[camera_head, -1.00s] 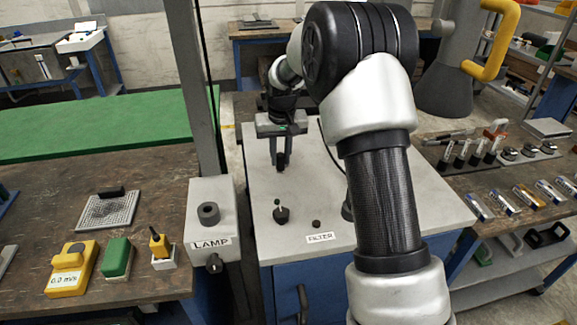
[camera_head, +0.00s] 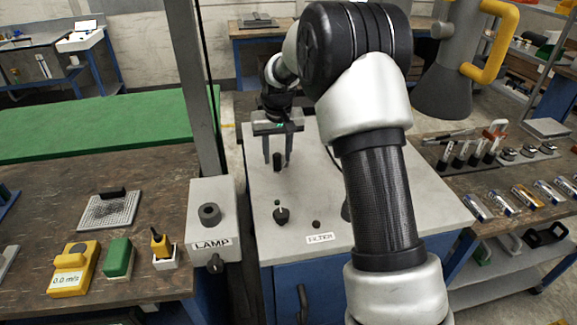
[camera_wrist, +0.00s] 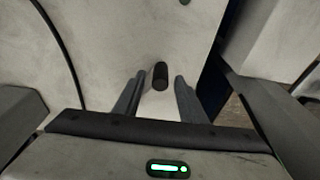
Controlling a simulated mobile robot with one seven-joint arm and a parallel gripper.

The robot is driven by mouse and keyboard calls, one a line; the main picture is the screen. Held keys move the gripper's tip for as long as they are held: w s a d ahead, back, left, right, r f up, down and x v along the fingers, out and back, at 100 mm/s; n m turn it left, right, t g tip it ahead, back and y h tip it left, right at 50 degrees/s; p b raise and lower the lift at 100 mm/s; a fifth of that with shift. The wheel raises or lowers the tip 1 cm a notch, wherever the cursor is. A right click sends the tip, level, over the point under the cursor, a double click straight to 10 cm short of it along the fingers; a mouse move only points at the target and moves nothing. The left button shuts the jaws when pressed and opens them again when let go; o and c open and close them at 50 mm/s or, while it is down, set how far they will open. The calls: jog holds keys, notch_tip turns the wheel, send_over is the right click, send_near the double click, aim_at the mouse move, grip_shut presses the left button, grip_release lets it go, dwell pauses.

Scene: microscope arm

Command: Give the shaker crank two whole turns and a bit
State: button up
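A small black upright cylinder (camera_head: 277,161), seemingly the shaker crank's handle, stands at the far left of the pale cabinet top. It also shows in the wrist view (camera_wrist: 160,76). My gripper (camera_head: 277,160) points down over it, with one finger on each side. In the wrist view my gripper (camera_wrist: 159,80) is open, with a visible gap between the cylinder and each finger. The crank's arm and pivot cannot be made out.
A black knob (camera_head: 281,215) and a small dark stub (camera_head: 316,224) stand nearer on the pale top (camera_head: 263,236), by a label. The LAMP box (camera_head: 212,225) and a grey post (camera_head: 197,90) stand to the left. Slides and vials lie on the right bench.

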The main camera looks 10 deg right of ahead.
jog(key=shift+r+p, duration=2.1)
jog(key=shift+r, duration=1.45)
